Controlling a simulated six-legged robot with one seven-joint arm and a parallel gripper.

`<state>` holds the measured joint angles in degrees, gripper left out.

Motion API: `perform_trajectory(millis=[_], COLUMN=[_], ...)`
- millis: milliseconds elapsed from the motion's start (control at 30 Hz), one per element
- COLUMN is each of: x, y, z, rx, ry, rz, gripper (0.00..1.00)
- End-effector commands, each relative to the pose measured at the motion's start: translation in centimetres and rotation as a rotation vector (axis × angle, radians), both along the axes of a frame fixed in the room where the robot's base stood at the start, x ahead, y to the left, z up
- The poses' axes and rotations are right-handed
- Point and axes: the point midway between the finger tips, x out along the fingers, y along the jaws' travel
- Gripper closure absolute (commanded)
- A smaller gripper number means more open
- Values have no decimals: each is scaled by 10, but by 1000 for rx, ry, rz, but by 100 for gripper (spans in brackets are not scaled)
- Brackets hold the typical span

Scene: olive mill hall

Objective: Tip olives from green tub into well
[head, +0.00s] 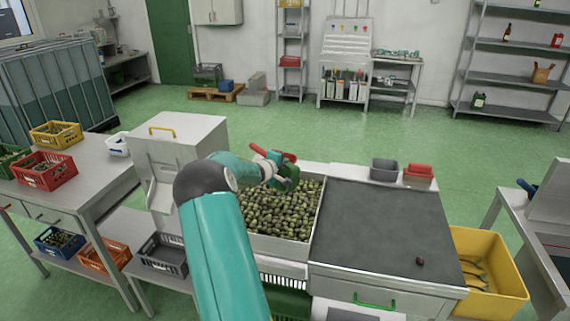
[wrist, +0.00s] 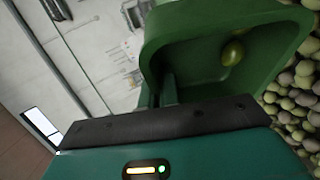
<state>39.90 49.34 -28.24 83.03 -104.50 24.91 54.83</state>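The well (head: 275,244) is a steel basin full of green and dark olives (head: 283,212). These olives also show in the wrist view (wrist: 300,90), beside the tub. My arm hides the well's left side.
A dark grey worktop (head: 375,230) with one dark olive (head: 420,261) adjoins the well on the right. A grey bin (head: 384,169) and a red bin (head: 418,173) stand behind it. A steel hopper (head: 180,150) stands left, and a yellow crate (head: 513,285) right.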

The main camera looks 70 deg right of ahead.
Motion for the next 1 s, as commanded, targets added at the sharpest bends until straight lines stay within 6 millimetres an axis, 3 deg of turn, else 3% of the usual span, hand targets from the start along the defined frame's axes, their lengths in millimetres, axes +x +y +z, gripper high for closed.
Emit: perform_trajectory(millis=[433,1000], x=[11,22], y=[27,57], z=[-9,-7], rx=[-278,-591], ry=[111,230], rz=[3,3], gripper=[100,100])
